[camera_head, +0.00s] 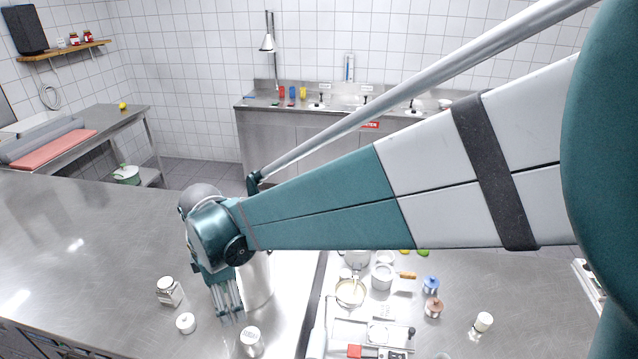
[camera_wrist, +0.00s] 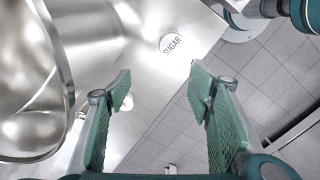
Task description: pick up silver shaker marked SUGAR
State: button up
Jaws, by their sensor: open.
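The silver shaker marked SUGAR shows in the wrist view by its round white label (camera_wrist: 172,45), ahead of my fingertips and between their lines. Its metal body is hard to tell from the steel counter there. In the head view, a silver shaker with a pale marked top (camera_head: 252,342) stands near the lower edge and seems to be the same one; its lettering is too small to read. My gripper (camera_head: 228,312) points down just left of and behind it. In the wrist view my gripper (camera_wrist: 160,78) is open, with nothing between its green pads.
A tall steel container (camera_head: 257,282) stands close behind my gripper; large shiny metal (camera_wrist: 35,75) fills the wrist view's left. A labelled jar (camera_head: 169,291) and a small white-topped jar (camera_head: 186,322) stand left. Pans and jars crowd the right counter.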

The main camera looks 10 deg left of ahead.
jog(key=shift+d+m, duration=1.4)
jog(key=shift+d, duration=0.4)
send_over(250, 335)
notch_tip(250, 335, down, 9)
jog(key=shift+a+f, duration=0.1)
jog(key=shift+f, duration=0.65)
jog(key=shift+f, duration=1.3)
jog(key=shift+f, duration=2.55)
jog(key=shift+c, duration=0.5)
